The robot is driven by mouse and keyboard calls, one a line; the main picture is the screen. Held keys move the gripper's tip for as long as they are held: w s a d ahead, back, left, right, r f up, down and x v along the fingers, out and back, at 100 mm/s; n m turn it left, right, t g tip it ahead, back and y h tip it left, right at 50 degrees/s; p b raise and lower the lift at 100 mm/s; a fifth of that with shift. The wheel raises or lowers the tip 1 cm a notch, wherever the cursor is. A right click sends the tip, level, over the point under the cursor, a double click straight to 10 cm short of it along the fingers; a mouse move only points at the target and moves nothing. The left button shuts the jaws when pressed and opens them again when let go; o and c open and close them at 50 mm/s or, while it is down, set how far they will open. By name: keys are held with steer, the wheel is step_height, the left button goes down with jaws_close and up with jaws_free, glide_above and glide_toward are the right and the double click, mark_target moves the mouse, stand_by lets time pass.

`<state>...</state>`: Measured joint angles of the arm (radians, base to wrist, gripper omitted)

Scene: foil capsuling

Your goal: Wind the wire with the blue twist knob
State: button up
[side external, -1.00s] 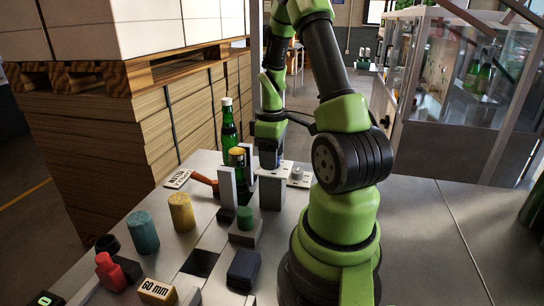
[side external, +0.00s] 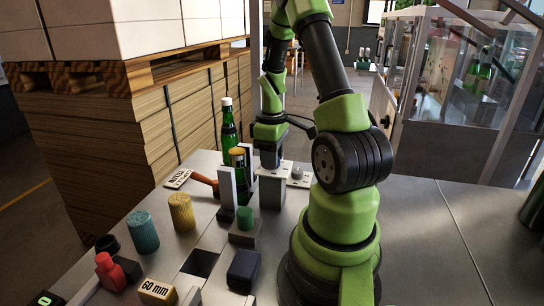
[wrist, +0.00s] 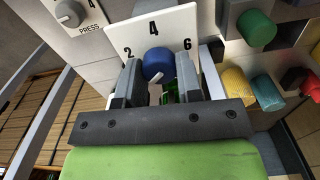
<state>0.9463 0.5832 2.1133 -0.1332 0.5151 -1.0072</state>
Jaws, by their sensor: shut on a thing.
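The blue twist knob (wrist: 157,63) sits in front of a white dial plate (wrist: 181,22) marked 2, 4 and 6. A pale pointer mark shows at its lower edge. My gripper (wrist: 158,75) has one finger on each side of the knob and is shut on it. In the side external view my gripper (side external: 267,157) points down at the plate on its grey post (side external: 271,192), and it hides the knob. A green bottle (side external: 238,172) with a gold top stands left of the post. I cannot make out the wire.
A second green bottle (side external: 228,124) with a white cap stands behind. A grey knob marked PRESS (wrist: 69,14) is beside the dial.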

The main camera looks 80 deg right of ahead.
steer(key=m, duration=0.6)
steer(key=shift+d+m, duration=0.15)
steer(key=shift+m, duration=0.15)
steer(key=m, duration=0.6)
steer(key=shift+s, duration=0.1)
steer(key=shift+m, duration=0.3)
steer(key=o, duration=0.9)
steer(key=shift+o, duration=0.2)
step_height(320, 180, up, 10)
